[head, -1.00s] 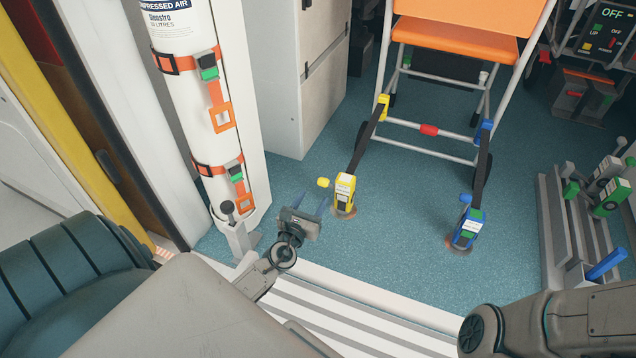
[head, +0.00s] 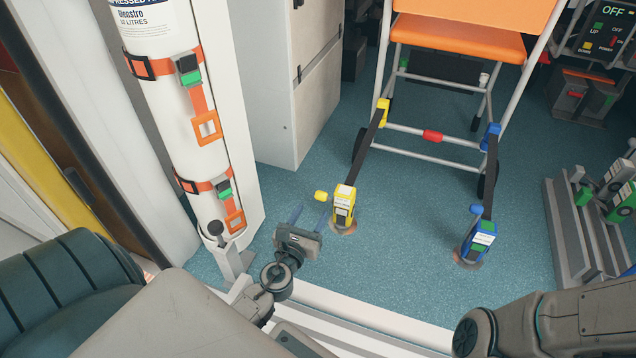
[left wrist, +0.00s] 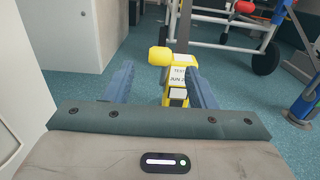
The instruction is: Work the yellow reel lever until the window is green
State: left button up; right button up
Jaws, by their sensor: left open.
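The yellow reel (head: 343,205) stands on the floor with a dark strap running up to the orange chair. Its lever has a yellow knob (head: 320,196) on the left side. In the left wrist view the reel (left wrist: 179,80) and its knob (left wrist: 159,56) show straight ahead, between and beyond the fingers. The reel's window is too small to read; I cannot tell its colour. My left gripper (head: 309,214) is open and empty, just left of the reel and short of the knob. Its blue fingers also show in the left wrist view (left wrist: 160,84). My right gripper is out of view.
A blue reel (head: 477,240) stands to the right, strapped to the orange chair (head: 460,45). A white gas cylinder (head: 185,110) and a white cabinet (head: 295,90) stand at the left. A rail with green devices (head: 570,235) is at the right. Floor between the reels is clear.

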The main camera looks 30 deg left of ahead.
aim_at(325, 198)
pick_arm(q)
jog(key=b+x, duration=0.1)
jog(key=x, duration=0.9)
jog(key=shift+w+r, duration=0.15)
jog(key=shift+w, duration=0.2)
grip_shut()
